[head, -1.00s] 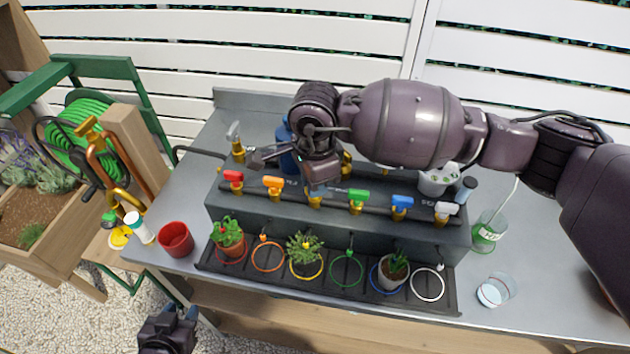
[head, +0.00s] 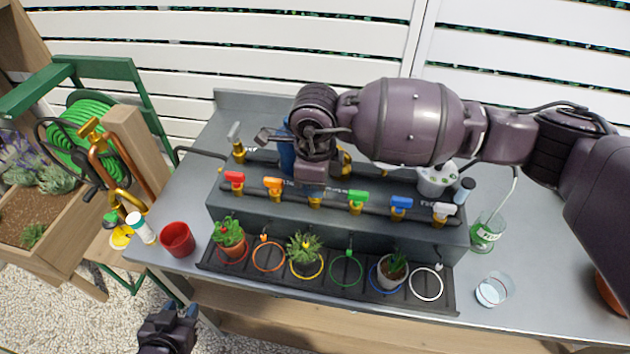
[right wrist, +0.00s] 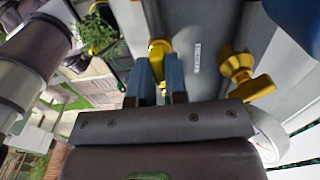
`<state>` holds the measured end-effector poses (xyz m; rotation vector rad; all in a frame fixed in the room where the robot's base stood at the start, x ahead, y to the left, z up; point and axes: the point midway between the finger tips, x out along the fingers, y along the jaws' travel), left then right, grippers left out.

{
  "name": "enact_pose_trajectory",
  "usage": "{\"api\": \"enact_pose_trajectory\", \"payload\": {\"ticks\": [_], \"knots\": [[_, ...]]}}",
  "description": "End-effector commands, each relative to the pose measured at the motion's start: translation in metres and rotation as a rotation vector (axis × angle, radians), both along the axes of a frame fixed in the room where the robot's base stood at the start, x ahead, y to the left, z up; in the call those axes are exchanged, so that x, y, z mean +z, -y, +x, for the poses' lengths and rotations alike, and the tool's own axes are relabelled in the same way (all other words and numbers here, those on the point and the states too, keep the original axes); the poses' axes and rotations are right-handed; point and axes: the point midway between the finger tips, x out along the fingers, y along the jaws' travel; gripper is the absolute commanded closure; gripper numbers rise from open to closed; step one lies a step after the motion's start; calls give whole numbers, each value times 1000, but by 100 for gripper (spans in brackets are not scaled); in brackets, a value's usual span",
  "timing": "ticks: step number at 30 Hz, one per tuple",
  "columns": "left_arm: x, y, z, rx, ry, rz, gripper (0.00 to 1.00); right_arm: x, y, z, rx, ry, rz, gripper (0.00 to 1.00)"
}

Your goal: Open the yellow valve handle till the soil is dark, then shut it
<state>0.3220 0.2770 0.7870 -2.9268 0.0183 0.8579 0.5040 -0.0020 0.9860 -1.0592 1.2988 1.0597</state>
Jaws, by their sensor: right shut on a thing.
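The yellow valve handle (right wrist: 158,50) sits between the fingertips of my right gripper (right wrist: 160,72), which is shut on it. In the head view, my right gripper (head: 314,188) hides most of this handle, above its brass valve (head: 315,202). How far the handle is turned is hard to tell. A leafy potted plant (head: 305,246) stands in the yellow ring (head: 320,271) below that valve; its leaves hide the soil, so I cannot tell its shade. My left gripper (head: 182,308) is at the bottom left, off the bench, open and empty.
Red (head: 233,178), orange (head: 272,184), green (head: 358,196), blue (head: 401,202) and white (head: 445,209) handles line the same pipe. Other potted plants stand in the black tray (head: 325,284). A red cup (head: 178,240) is left; a clear glass (head: 493,290) is right.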

Motion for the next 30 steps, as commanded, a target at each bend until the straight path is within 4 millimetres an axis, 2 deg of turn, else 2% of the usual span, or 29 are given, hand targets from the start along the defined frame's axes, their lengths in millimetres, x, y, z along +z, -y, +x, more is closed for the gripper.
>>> {"api": "enact_pose_trajectory", "payload": {"ticks": [13,14,18,26,30], "knots": [[1,0,0,0,1,0,61,2,0,1,-13,3,-1,100],[1,0,0,0,1,0,61,2,0,1,-13,3,-1,83],[1,0,0,0,1,0,61,1,0,1,-12,2,0,62],[1,0,1,-1,2,1,61,1,0,0,-10,1,0,61],[1,0,2,-1,3,1,61,8,0,1,-10,2,2,61]]}}
